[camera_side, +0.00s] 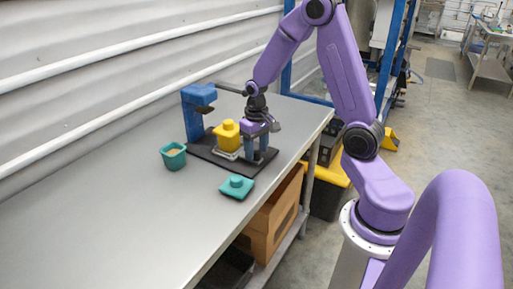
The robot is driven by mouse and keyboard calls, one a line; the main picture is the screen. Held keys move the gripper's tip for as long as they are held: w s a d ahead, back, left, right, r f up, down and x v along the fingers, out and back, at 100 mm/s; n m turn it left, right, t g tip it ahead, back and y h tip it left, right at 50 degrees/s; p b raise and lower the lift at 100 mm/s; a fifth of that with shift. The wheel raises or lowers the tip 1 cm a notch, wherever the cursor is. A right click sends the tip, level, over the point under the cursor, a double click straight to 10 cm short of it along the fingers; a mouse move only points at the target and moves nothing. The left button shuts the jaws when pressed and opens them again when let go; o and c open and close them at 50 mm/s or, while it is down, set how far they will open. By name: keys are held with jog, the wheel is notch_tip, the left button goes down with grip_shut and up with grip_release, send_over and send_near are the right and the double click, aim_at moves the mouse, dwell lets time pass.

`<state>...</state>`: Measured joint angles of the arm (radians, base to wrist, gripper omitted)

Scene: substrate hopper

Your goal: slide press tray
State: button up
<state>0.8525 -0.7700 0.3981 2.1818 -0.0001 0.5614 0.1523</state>
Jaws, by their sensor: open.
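A blue press frame (192,112) stands on a dark base plate (204,152) on the bench. A yellow block with a knob on top (227,137) sits on that base, on a small pale tray (230,155). My gripper (257,143) is open at the right end of the base, close beside the tray and yellow block. Its fingertips are small and partly hidden, so I cannot tell whether they touch anything. A teal cup with brownish contents (174,155) stands left of the base. A teal lid with a knob (236,187) lies in front of it.
The grey bench top (100,222) is clear at the left and front. A corrugated wall (110,70) runs behind it. The bench's right edge is close to my gripper. A cardboard box (270,218) sits under the bench.

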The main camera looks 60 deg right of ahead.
aim_at(230, 138)
jog(key=shift+c, duration=0.4)
grip_shut()
jog(key=w, duration=1)
jog(key=shift+o, duration=0.4)
grip_release()
notch_tip(230, 138, up, 18)
jog(key=shift+f, duration=0.25)
